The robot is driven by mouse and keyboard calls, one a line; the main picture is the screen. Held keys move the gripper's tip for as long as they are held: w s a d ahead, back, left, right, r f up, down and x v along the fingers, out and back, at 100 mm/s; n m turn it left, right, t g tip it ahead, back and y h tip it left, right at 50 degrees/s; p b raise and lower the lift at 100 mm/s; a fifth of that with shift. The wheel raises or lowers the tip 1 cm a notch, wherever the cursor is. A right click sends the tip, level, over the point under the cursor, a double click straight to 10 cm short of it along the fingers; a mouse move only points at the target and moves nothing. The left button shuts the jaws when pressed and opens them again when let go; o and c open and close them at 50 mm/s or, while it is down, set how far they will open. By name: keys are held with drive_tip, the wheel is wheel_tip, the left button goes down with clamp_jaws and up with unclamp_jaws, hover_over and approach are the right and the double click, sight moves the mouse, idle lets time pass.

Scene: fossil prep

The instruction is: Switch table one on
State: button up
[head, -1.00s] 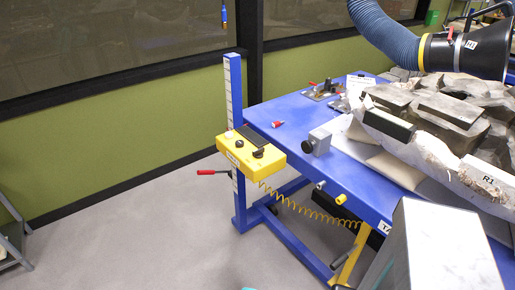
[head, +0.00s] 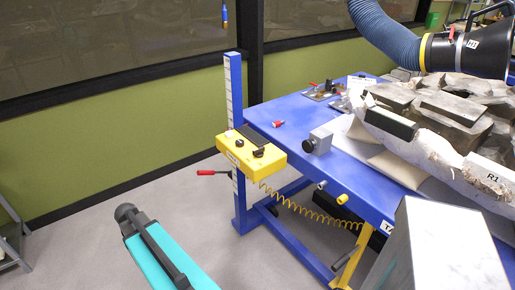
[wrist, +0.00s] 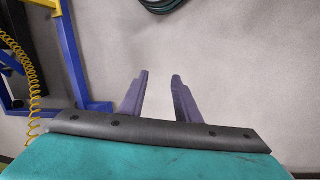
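The blue table (head: 293,130) stands at the right in the head view, its front label partly cut off by a grey block. A yellow control box (head: 236,155) with dark knobs on top is fixed at its left corner, by a blue upright post (head: 233,90). The box's switch state is too small to tell. My gripper (wrist: 160,75) shows in the wrist view with two purple fingers apart and nothing between them, over the grey floor. In the head view my teal arm is at the bottom, below and left of the box, apart from it; the fingers cannot be made out there.
A coiled yellow cable (head: 310,211) hangs under the table and also shows in the wrist view (wrist: 33,100). A red-handled lever (head: 207,173) sticks out left of the post. A large fossil block (head: 445,120) and black extraction hood (head: 465,52) occupy the right.

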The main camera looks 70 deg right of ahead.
drive_tip(key=s+d+r+m+t+h+b, duration=0.15)
drive_tip(key=d+r+m, duration=0.25)
drive_tip(key=d+r, duration=0.7)
drive_tip(key=s+d+r+m+g, duration=0.15)
drive_tip(key=d+r+m, duration=0.25)
drive_tip(key=d+r, duration=0.65)
drive_tip(key=s+d+r+m+h, duration=0.1)
drive_tip(key=s+d+r+m, duration=0.3)
drive_tip(key=s+d+r, duration=0.65)
drive_tip(key=m+b, duration=0.1)
drive_tip(key=m, duration=0.2)
approach(259, 148)
wheel_tip(259, 148, up, 5)
drive_tip(key=a, duration=0.3)
drive_tip(key=shift+w+d+h, duration=0.15)
drive_tip(key=shift+w+h, duration=0.2)
drive_tip(key=shift+w, duration=0.05)
drive_tip(key=shift+f, duration=0.1)
drive_tip(key=shift+w+p+x, duration=0.1)
drive_tip(key=shift+p+x, duration=0.35)
drive_tip(key=shift+x, duration=2.95)
drive_tip(key=shift+w+p+x, duration=0.15)
drive_tip(key=shift+p+x, duration=0.3)
drive_tip(key=shift+x, duration=3)
clamp_jaws()
